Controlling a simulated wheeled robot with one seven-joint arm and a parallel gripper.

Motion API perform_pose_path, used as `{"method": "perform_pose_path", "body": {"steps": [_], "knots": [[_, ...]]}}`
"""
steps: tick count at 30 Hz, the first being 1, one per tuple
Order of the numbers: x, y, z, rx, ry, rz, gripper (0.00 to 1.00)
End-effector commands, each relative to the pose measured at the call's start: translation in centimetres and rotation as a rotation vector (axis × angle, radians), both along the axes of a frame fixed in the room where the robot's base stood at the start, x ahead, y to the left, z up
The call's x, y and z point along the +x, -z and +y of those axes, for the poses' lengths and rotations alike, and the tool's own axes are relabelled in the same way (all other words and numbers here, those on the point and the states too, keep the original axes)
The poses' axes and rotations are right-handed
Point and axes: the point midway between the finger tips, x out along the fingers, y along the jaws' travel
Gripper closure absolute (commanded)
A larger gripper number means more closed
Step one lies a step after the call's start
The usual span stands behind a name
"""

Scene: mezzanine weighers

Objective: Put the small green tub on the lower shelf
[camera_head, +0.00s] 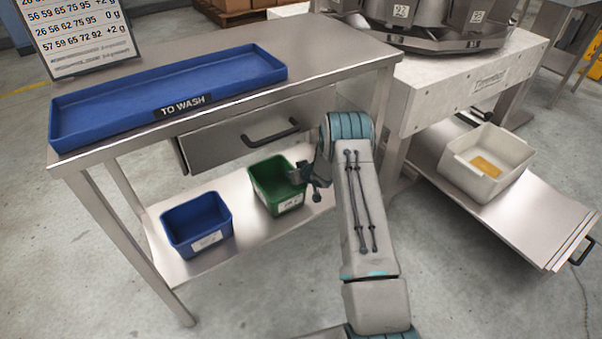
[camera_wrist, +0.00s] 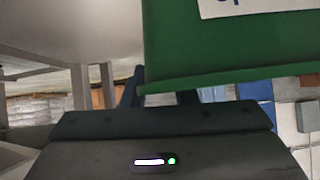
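The small green tub (camera_head: 283,203) stands upright on the lower shelf (camera_head: 247,231) of the steel table, right of a blue tub (camera_head: 197,225). A white label shows on its front. My gripper (camera_head: 305,178) is at the tub's right end, close to its rim. In the wrist view the green tub (camera_wrist: 235,50) fills the upper right, with its label at the top edge. My gripper's two dark fingers (camera_wrist: 160,95) are apart at the tub's corner. The tub partly hides one finger. I cannot tell whether either finger touches it.
A long blue tray (camera_head: 268,72) marked "TO WASH" lies on the table top, above a drawer (camera_head: 222,150) with a dark handle. A white bin (camera_head: 470,185) sits on a low steel platform at the right. Bare shelf shows in front of the two tubs.

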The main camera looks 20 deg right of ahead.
Motion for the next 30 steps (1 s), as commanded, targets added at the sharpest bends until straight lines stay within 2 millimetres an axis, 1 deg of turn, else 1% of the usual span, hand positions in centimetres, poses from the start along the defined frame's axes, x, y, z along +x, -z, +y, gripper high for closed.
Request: {"method": "perform_pose_path", "body": {"steps": [5, 12, 18, 23, 30], "knots": [[-2.0, -2.0, -0.8, 0.001, 0.004, 0.002, 0.74], [-5.6, -4.9, -2.2, 0.001, 0.004, 0.002, 0.74], [-7.9, -6.6, -3.1, 0.001, 0.002, 0.000, 0.74], [-8.7, -7.1, -3.3, 0.003, 0.002, 0.000, 0.74], [-8.8, -7.1, -3.3, 0.002, 0.001, 0.000, 0.74]]}}
